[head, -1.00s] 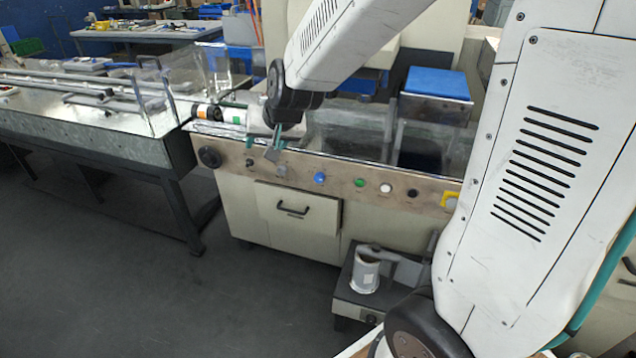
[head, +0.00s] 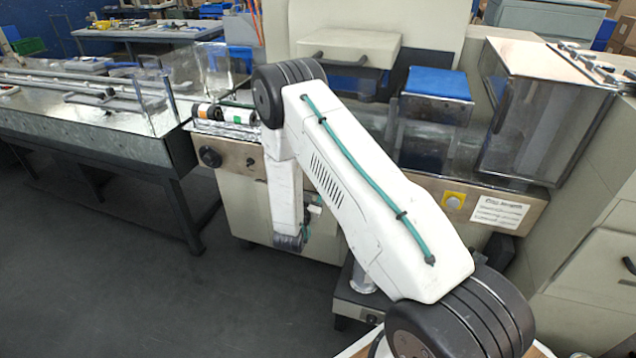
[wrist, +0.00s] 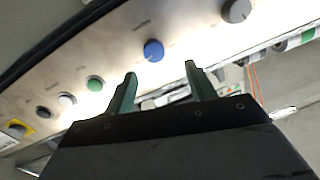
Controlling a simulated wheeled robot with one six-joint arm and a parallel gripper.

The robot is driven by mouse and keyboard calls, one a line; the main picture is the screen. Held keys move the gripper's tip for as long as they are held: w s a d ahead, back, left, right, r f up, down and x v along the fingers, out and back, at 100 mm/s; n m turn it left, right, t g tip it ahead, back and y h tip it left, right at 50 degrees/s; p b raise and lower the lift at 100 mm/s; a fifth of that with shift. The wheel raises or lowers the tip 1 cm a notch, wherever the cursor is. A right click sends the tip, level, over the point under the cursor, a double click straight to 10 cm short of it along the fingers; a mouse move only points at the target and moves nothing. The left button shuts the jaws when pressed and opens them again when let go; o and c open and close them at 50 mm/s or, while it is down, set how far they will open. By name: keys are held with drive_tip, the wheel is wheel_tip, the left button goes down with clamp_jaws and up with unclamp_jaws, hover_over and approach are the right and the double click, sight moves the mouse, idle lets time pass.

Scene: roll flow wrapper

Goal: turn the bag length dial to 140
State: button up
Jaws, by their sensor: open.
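In the wrist view the machine's front panel (wrist: 115,55) slants across the picture. A round grey knob (wrist: 236,11) sits on it at the upper right, partly cut by the frame edge. In the head view a large black dial (head: 209,157) and a smaller dark knob (head: 250,163) show at the panel's left end. The labels are too small to read, so I cannot tell which is the bag length dial. My gripper (wrist: 160,72) is open and empty, its green fingers apart from the grey knob and just below the blue button (wrist: 153,50). My arm hides it in the head view.
Green (wrist: 95,83), white (wrist: 67,99) and black (wrist: 43,112) buttons and a yellow-framed one (wrist: 17,128) line the panel. A conveyor table (head: 90,125) stands left of the machine. A clear-sided box (head: 545,110) is at the right. The floor at left is clear.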

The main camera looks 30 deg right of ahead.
drive_tip(key=x, duration=0.7)
drive_tip(key=shift+s+d+f+h, duration=0.2)
drive_tip(key=shift+d+f+h, duration=0.1)
drive_tip(key=shift+d, duration=0.2)
drive_tip(key=c, duration=1)
